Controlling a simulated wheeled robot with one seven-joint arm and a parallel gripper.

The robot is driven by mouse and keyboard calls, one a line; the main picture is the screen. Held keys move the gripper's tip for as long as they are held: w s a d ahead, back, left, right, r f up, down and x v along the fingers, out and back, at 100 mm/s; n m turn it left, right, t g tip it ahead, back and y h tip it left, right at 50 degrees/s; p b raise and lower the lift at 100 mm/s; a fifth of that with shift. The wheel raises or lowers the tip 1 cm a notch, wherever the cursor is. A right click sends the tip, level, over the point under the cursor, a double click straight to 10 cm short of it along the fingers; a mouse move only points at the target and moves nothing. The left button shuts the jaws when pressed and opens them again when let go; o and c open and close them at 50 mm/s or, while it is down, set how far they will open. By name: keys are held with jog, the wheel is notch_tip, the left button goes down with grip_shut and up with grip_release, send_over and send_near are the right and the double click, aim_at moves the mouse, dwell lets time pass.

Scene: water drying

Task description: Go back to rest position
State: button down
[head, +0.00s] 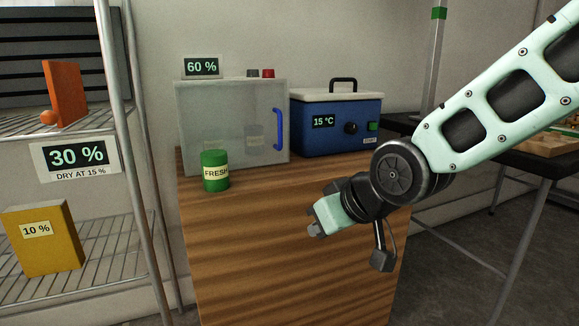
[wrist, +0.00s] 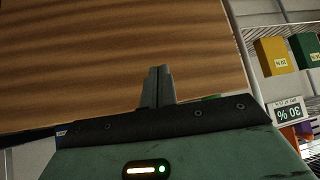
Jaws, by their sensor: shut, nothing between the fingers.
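My gripper (head: 318,231) hangs in front of the wooden cabinet (head: 290,265), below its top, at the end of my pale green arm. In the wrist view my gripper (wrist: 160,72) has its two fingers together with nothing between them. The wood surface (wrist: 110,50) fills much of that view beyond the fingers. A green jar labelled FRESH (head: 215,172) stands upright on the cabinet top, left of my gripper and apart from it.
A clear-fronted box (head: 225,110) with a blue handle and a blue 15 °C unit (head: 340,128) stand on the cabinet. The left wire shelf holds an orange box (head: 66,92) and a yellow box (head: 42,240). A dark table (head: 500,160) stands at right.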

jog(key=s+d+f+g+h+p, duration=0.2)
jog(key=s+d+g, duration=0.2)
jog(key=s, duration=0.8)
jog(key=s+d+f+g+h+p, duration=0.1)
jog(key=s+d+g+h, duration=0.3)
jog(key=s, duration=0.8)
notch_tip(320, 180, up, 37)
jog(key=y+p, duration=0.1)
jog(key=p, duration=3.6)
jog(key=shift+w+d+n+t, duration=0.2)
jog(key=shift+w+n+t, duration=0.15)
jog(key=shift+n+t, duration=0.05)
jog(key=shift+a, duration=0.1)
